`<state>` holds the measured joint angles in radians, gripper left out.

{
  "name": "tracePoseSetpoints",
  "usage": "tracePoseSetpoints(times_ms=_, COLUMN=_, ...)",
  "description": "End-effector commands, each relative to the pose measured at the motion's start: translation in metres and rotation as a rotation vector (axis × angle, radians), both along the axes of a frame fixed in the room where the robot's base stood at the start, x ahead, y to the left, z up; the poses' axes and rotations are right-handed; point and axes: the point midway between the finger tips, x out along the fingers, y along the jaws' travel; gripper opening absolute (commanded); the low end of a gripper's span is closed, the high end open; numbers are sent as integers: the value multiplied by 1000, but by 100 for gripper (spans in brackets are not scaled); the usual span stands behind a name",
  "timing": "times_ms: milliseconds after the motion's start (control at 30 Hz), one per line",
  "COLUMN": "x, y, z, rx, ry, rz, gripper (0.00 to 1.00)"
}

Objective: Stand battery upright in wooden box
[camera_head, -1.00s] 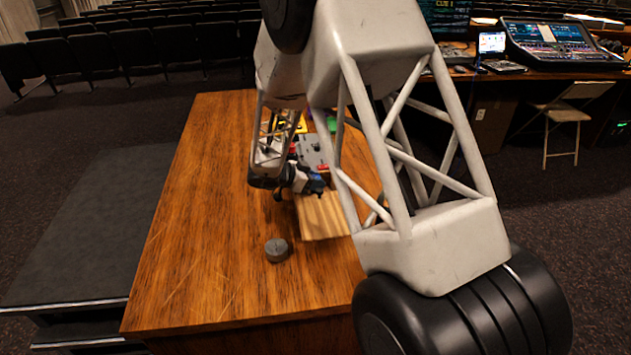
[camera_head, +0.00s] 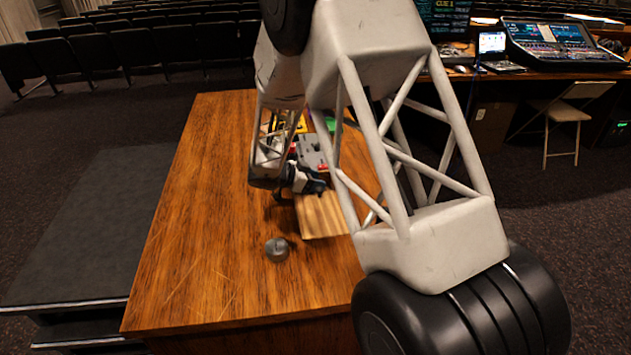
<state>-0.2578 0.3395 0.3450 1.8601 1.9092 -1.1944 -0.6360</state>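The wooden box (camera_head: 321,217) shows as a pale wooden surface on the desk, partly hidden by my arm. My gripper (camera_head: 296,193) is small and dark in this view, over the desk at the box's upper left edge. Part of it is hidden by my own arm links, and I cannot tell whether its fingers are open or shut or hold anything. I cannot make out the battery for sure; it may be hidden by the gripper or the arm.
A small grey round object (camera_head: 277,249) sits on the desk left of and nearer than the box. A grey device with red parts (camera_head: 318,152) and yellow and green items lie behind the gripper. The left side of the wooden desk (camera_head: 205,220) is clear.

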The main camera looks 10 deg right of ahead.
Motion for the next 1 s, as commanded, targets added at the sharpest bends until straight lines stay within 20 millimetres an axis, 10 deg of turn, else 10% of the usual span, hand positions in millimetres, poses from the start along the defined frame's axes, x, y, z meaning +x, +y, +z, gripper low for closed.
tracePoseSetpoints(times_ms=633, x=-9, y=-1, z=-6, rx=1, ry=24, rz=-1, gripper=60)
tracePoseSetpoints(times_ms=1000, x=-14, y=47, z=27, rx=0, ry=14, rz=2, gripper=60)
